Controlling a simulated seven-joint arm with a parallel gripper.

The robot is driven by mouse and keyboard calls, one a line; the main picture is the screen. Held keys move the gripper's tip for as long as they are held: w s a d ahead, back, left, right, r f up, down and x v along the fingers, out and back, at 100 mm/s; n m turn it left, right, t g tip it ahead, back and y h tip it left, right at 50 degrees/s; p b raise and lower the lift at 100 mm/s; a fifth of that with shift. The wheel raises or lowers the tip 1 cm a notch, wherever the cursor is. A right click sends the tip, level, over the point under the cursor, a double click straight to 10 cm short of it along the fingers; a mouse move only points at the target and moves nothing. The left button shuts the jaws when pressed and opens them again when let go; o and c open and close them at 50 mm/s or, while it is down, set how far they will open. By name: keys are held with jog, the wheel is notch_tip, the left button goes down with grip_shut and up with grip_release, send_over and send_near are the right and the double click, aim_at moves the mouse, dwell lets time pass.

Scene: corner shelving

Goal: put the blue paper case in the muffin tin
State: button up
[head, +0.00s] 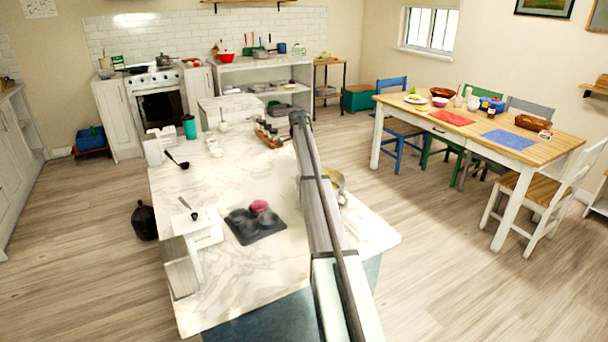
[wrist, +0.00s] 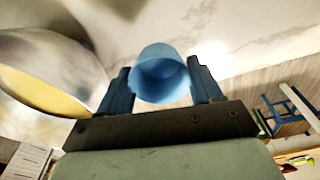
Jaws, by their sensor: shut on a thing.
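The blue paper case (wrist: 160,75) is held between the two fingers of my gripper (wrist: 162,85) in the wrist view, with its open mouth in sight. My gripper is shut on it. In the head view my arm crosses the island, and the gripper and the blue case cannot be made out there. The dark muffin tin (head: 245,238) lies on the marble island left of my arm. A pink case (head: 259,206) sits in its far cup; the other cups look dark.
A metal bowl with yellow contents (wrist: 45,95) is close to my gripper at the left of the wrist view; part of it shows beside my arm (head: 341,195).

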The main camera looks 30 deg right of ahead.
jog(key=r, duration=0.1)
jog(key=a+r, duration=0.1)
jog(key=shift+w+r, duration=0.25)
jog(key=shift+r, duration=0.05)
jog(key=s+a+n, duration=0.1)
jog(key=a+n, duration=0.1)
jog(key=a, duration=1.8)
jog(key=shift+n, duration=0.6)
jog(key=s+a, duration=0.3)
jog(key=a, duration=0.1)
jog(key=s+a, duration=0.3)
jog(key=s, duration=0.1)
jog(key=shift+a+f, duration=0.1)
jog(key=shift+a, duration=0.3)
jog(key=s+a+f+n, duration=0.1)
jog(key=s+a+n, duration=0.1)
jog(key=s, duration=0.8)
jog(key=shift+s+a+f+n+t, duration=0.2)
jog(key=shift+s+a+n+t, duration=0.1)
jog(key=shift+a+n, duration=0.15)
jog(key=shift+w, duration=0.1)
jog(key=shift+f, duration=0.25)
